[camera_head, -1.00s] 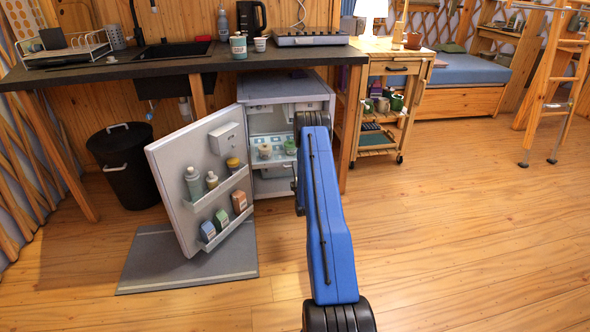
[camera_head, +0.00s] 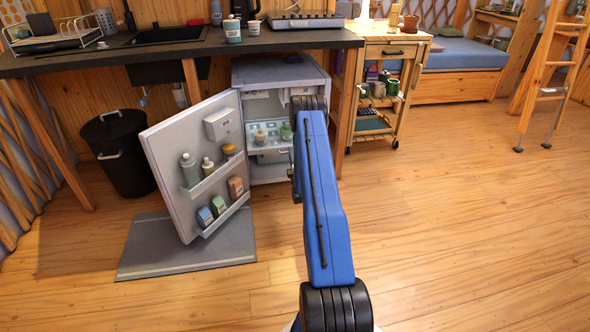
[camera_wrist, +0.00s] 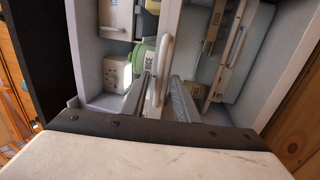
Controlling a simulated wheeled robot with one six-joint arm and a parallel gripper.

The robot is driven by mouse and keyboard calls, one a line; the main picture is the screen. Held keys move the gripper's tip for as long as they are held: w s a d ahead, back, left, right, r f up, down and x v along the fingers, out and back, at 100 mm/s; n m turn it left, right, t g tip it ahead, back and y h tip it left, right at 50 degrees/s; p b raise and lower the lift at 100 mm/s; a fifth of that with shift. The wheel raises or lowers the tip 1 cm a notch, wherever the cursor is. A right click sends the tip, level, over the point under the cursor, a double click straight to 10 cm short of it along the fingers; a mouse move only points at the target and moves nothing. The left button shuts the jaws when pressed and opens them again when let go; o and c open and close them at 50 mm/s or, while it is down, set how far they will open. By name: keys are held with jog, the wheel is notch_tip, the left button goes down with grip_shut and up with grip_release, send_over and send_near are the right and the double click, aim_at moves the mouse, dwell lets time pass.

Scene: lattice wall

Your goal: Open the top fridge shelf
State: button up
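The small white fridge (camera_head: 285,69) stands under the counter with its door (camera_head: 160,150) swung wide open to the left. A shelf (camera_head: 263,145) inside it carries two small jars (camera_head: 261,136). In the wrist view a pale upright handle bar (camera_wrist: 164,65) lies between the two fingers of my gripper (camera_wrist: 160,82). The fingers are apart, with slight gaps showing beside the bar. A green-lidded jar marked RICE (camera_wrist: 145,58) is just behind the bar. In the head view my blue arm hides my gripper and the right part of the fridge.
The open door holds several bottles and cartons (camera_head: 205,216). A grey mat (camera_head: 150,245) lies under it. A black bin (camera_head: 120,152) stands left, and a wooden trolley (camera_head: 400,46) stands close on the right. The floor in front and to the right is clear.

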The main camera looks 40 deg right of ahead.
jog(key=v, duration=1.6)
jog(key=shift+s+a, duration=0.15)
jog(key=shift+a, duration=0.1)
jog(key=shift+r, duration=0.1)
